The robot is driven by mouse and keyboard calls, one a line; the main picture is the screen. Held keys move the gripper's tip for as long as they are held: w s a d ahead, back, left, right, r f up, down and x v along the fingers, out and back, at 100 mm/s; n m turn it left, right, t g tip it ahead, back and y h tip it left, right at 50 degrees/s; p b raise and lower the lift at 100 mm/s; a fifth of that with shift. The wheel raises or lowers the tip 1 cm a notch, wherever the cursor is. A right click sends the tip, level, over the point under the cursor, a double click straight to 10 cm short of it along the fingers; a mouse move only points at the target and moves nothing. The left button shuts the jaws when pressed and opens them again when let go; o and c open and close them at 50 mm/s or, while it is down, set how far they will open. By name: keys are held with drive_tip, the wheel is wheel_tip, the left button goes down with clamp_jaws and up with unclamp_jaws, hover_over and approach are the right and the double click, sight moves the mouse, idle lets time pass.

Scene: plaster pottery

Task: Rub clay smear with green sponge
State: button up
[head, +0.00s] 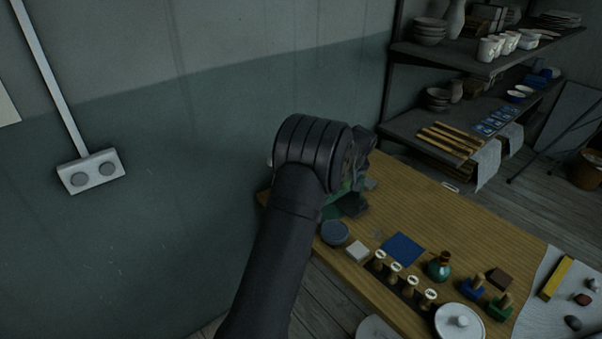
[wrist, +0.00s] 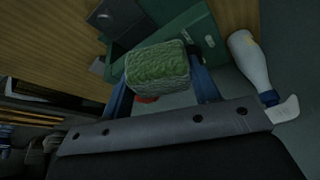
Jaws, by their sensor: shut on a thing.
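In the wrist view my gripper (wrist: 162,82) is shut on the green sponge (wrist: 157,64), a rough block held between the two blue-grey fingers. The sponge is over a dark green box-like thing (wrist: 208,48); I cannot tell whether they touch. I cannot make out the clay smear in either view. In the head view my own arm hides the gripper and the sponge.
A white bottle (wrist: 249,62) lies to the right in the wrist view. The table's middle is fairly clear.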

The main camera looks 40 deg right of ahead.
sight(369, 226)
drive_tip(key=s+d+f+m+g+h, duration=0.1)
drive_tip(key=s+d+f+m, duration=0.15)
drive_tip(key=s, duration=0.25)
drive_tip(key=s+d+f+m, duration=0.1)
drive_tip(key=s+f+m, duration=0.1)
drive_tip(key=s+f, duration=0.3)
drive_tip(key=shift+s+d+f, duration=0.1)
drive_tip(key=shift+s+f, duration=0.1)
drive_tip(key=shift+f, duration=1.25)
drive_tip(key=shift+s+d+f, duration=0.1)
drive_tip(key=shift+s+f, duration=0.05)
drive_tip(key=shift+f, duration=1.25)
drive_tip(key=shift+s+f, duration=0.6)
drive_tip(key=shift+s, duration=3.3)
drive_tip(key=shift+w, duration=4)
drive_tip(key=shift+s+d, duration=0.15)
drive_tip(key=shift+s, duration=3.65)
drive_tip(key=shift+w, duration=3.7)
wheel_tip(369, 226, up, 8)
drive_tip(key=shift+w, duration=0.1)
